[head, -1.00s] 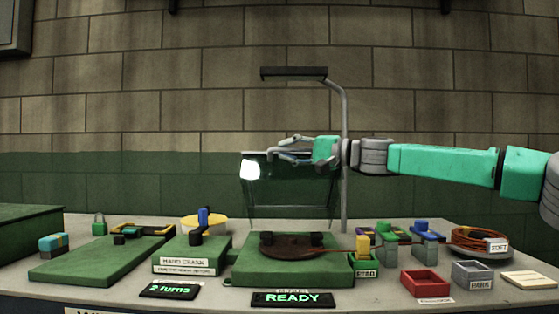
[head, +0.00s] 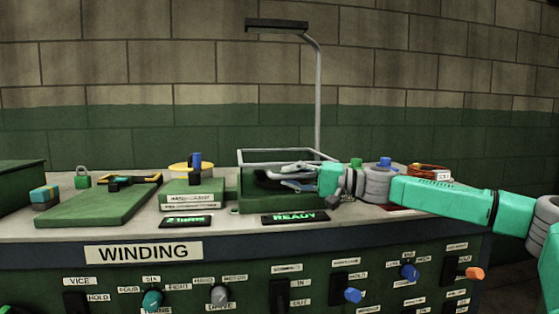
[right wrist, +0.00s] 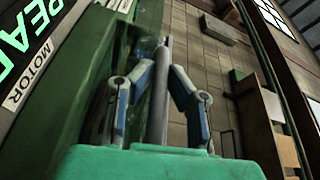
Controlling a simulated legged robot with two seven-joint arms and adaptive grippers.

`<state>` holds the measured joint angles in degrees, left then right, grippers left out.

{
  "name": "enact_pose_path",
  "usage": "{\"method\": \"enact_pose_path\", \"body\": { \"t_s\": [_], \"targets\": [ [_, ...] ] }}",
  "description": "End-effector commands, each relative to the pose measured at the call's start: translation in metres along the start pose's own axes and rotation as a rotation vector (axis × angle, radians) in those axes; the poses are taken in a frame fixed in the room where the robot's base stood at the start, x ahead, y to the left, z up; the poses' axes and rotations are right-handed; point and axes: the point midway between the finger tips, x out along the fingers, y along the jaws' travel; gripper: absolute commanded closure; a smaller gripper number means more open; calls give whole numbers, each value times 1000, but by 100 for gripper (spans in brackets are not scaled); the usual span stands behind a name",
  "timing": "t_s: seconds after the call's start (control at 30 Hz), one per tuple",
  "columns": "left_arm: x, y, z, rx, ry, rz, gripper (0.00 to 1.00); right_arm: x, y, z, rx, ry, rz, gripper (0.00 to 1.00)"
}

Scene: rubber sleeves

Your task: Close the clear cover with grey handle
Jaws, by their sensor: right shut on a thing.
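The clear cover (head: 262,151) is low over the green winding unit (head: 250,207) in the head view, its pale frame lying nearly flat around the dark round part (head: 262,180). I cannot tell whether its front edge touches the unit. My right gripper (head: 285,177) is at the front of the cover. In the right wrist view its fingers (right wrist: 160,68) are shut on the grey handle (right wrist: 158,105), a bar running between them. In the head view the handle is mostly hidden by the gripper. My left gripper is not in view.
A lamp post (head: 318,100) stands behind the cover. The READY display (head: 295,217) sits in front of the unit. To the left are the hand crank box (head: 192,190) and a green plate (head: 95,205). Blue and green knobbed parts (head: 385,162) stand behind my right arm.

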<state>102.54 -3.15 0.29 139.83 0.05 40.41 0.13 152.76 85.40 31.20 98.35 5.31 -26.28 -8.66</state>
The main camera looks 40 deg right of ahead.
Motion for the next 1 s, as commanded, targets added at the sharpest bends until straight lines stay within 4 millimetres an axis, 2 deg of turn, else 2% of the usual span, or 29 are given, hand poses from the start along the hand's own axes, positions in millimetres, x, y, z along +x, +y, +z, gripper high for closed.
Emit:
{"method": "enact_pose_path", "body": {
  "t_s": [0.2, 0.57, 0.6, 0.63, 0.67, 1.0],
  "targets": [
    [0, 0, 0, 0, -1, 0, 60, -6, 11, 1, 2, 10, 3, 100],
    [1, 0, 0, 0, -1, 0, 60, -6, 17, 3, 6, 4, 10, 100],
    [1, 0, 0, -1, -1, 0, 60, -6, 17, 3, 6, 3, 10, 80],
    [1, 0, 0, -1, -1, 0, 60, -6, 17, 3, 5, 3, 10, 70],
    [1, 0, 0, -1, -1, 0, 60, -6, 17, 3, 5, 3, 10, 68],
    [0, 0, 0, -1, -1, 0, 60, -5, 11, 4, 1, 4, 5, 68]
  ]
}}
